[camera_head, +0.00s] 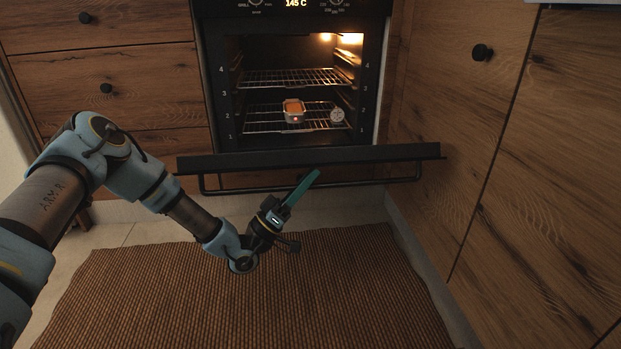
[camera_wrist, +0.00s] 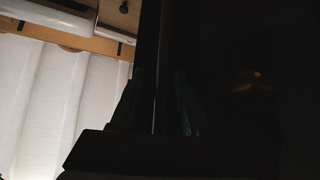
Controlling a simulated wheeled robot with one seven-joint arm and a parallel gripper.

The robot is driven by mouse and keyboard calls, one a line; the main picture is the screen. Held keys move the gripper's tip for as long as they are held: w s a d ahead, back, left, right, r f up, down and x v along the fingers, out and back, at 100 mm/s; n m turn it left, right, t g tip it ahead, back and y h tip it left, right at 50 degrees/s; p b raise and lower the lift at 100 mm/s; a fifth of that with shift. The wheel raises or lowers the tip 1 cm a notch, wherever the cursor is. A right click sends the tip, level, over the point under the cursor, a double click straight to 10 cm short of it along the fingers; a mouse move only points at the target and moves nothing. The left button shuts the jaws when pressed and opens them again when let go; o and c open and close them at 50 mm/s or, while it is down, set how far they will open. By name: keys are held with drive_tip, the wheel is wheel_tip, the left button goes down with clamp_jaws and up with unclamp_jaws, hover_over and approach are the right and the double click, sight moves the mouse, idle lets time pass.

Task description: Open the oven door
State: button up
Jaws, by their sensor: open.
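The oven (camera_head: 208,80) stands in the wooden cabinets, and its cavity is lit and visible. Its black door (camera_head: 310,156) is hinged down, seen nearly edge-on across the oven's front. The dark bar handle (camera_head: 365,184) runs below the door's front edge. My gripper (camera_head: 312,177) is open in front of the door's middle, its teal finger pointing up toward the door edge and overlapping the handle line. In the dark wrist view my gripper (camera_wrist: 158,78) shows two fingers either side of a dark upright strip; I cannot tell whether they touch it. The door's dark panel (camera_wrist: 250,90) fills the right side.
Two wire racks (camera_head: 290,77) are inside the oven; a small dish (camera_head: 293,110) and a round dial-like item (camera_head: 337,115) sit on the lower one. Drawers (camera_head: 110,65) flank the left, a cabinet door (camera_head: 470,110) the right. A brown rug (camera_head: 250,300) covers the clear floor.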

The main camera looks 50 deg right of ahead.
drive_tip(key=p+v, duration=0.2)
drive_tip(key=v, duration=0.8)
drive_tip(key=shift+f, duration=0.2)
drive_tip(key=shift+s+a, duration=0.1)
drive_tip(key=w+d+f+b+v, duration=0.1)
drive_tip(key=w+b+v, duration=0.1)
drive_tip(key=b+v, duration=0.5)
drive_tip(key=v, duration=0.4)
drive_tip(key=shift+w+f, duration=0.3)
drive_tip(key=shift+f, duration=0.1)
drive_tip(key=shift+w+a, duration=0.1)
drive_tip(key=shift+a, duration=0.1)
idle(0.8)
